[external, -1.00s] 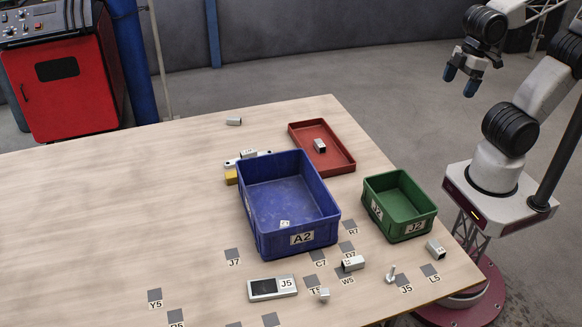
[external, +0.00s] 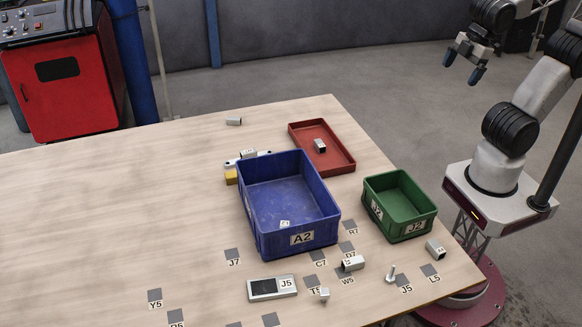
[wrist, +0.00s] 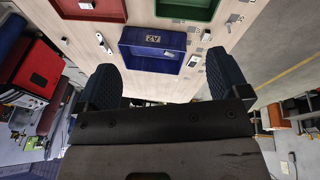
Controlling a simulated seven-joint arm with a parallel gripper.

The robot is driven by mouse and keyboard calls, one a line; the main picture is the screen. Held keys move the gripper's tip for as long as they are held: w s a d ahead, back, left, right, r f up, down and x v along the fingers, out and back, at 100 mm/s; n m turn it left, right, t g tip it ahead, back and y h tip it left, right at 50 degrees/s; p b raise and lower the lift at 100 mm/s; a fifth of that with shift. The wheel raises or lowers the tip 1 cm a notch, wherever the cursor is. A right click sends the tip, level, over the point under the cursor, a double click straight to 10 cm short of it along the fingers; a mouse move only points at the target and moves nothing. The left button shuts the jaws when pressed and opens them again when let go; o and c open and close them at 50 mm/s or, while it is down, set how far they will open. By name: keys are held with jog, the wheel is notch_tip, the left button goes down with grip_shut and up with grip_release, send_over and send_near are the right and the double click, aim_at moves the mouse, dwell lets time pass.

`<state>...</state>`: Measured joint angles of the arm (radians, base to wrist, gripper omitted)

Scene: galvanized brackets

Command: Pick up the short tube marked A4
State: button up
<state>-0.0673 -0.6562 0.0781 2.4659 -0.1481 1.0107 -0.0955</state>
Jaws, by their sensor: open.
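Several short grey tubes lie about the table, and I cannot read A4 on any of them. One tube (external: 320,146) is in the red tray, one (external: 234,121) is on bare wood at the back. Another tube (external: 353,263) lies in front of the blue bin, and one (external: 436,249) is near the right edge by the green bin. A further labelled grey part (external: 249,154) is behind the blue bin. My gripper (external: 462,66) is open and empty, high up right of the table and far from the tubes. Its two fingers are spread in the wrist view (wrist: 162,65).
The blue bin A2 (external: 325,218), the green bin J2 (external: 402,232) and the red tray (external: 342,170) have raised walls. A yellow block (external: 231,177) touches the blue bin's left side. The table's left is clear.

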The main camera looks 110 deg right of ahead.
jog(key=w+a+n+t+y, duration=0.1)
jog(key=w+a+n+t, duration=0.3)
jog(key=a+n, duration=1)
jog(key=w+a+n+t+y, duration=0.1)
jog(key=a+n+t, duration=0.6)
jog(key=n, duration=1.3)
send_near(438, 246)
jog(key=w, duration=0.2)
jog(key=shift+w+f+g, duration=0.25)
jog(key=shift+w+g, duration=0.05)
jog(key=shift+w, duration=0.1)
jog(key=shift+x, duration=1.2)
jog(key=shift+a, duration=0.1)
jog(key=shift+x, duration=2.6)
jog(key=shift+c, duration=0.4)
